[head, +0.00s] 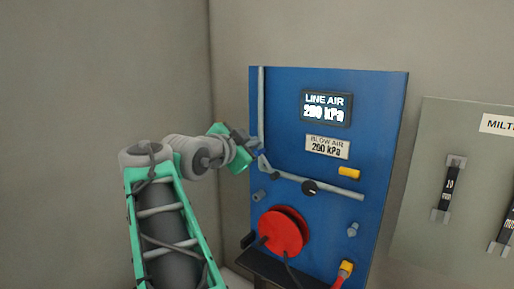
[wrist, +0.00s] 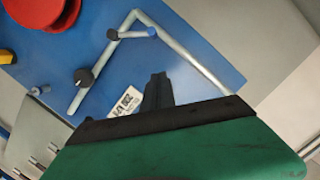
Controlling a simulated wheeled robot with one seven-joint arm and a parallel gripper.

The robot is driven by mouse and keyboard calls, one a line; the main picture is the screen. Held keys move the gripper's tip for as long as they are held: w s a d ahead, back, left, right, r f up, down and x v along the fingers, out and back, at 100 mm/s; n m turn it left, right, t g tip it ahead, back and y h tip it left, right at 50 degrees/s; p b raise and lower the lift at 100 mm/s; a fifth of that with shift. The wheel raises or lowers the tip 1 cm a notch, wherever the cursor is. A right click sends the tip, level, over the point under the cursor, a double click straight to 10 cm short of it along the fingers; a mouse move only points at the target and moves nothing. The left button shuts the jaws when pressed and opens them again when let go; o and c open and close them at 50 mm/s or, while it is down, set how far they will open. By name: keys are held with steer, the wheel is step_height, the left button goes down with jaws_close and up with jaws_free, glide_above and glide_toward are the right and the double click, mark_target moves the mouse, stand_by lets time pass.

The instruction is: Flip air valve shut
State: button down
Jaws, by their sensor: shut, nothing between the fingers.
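The air valve sits on a grey pipe on the blue panel. In the wrist view its dark round hub and short lever (wrist: 132,33) show near the pipe corner, with a blue tip on the lever. The lever stands at an angle to the pipe. In the head view the valve (head: 265,164) is small at the lower end of the upright pipe, partly unclear. My gripper (head: 256,145) is just above it, near the upright pipe. In the wrist view its dark fingers (wrist: 157,88) are together and empty, apart from the lever.
The blue panel (head: 385,120) also carries a LINE AIR display (head: 326,107), a BLOW AIR plate (head: 327,147), a black knob (head: 309,187), a red reel (head: 282,232) and a yellow part (head: 349,173). A grey switch panel (head: 470,150) stands right.

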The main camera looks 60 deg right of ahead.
steer(key=p, duration=0.3)
glide_above(267, 164)
steer(key=a, duration=0.2)
steer(key=f, duration=0.2)
steer(key=shift+w+d+f, duration=0.2)
steer(key=shift+w+f, duration=0.1)
steer(key=shift+f, duration=0.3)
steer(key=shift+w+d+f, duration=0.15)
steer(key=shift+w+f, duration=0.15)
steer(key=shift+f, duration=0.3)
steer(key=shift+w+a+f, duration=0.15)
steer(key=shift+w+f, duration=0.1)
steer(key=shift+f, duration=0.05)
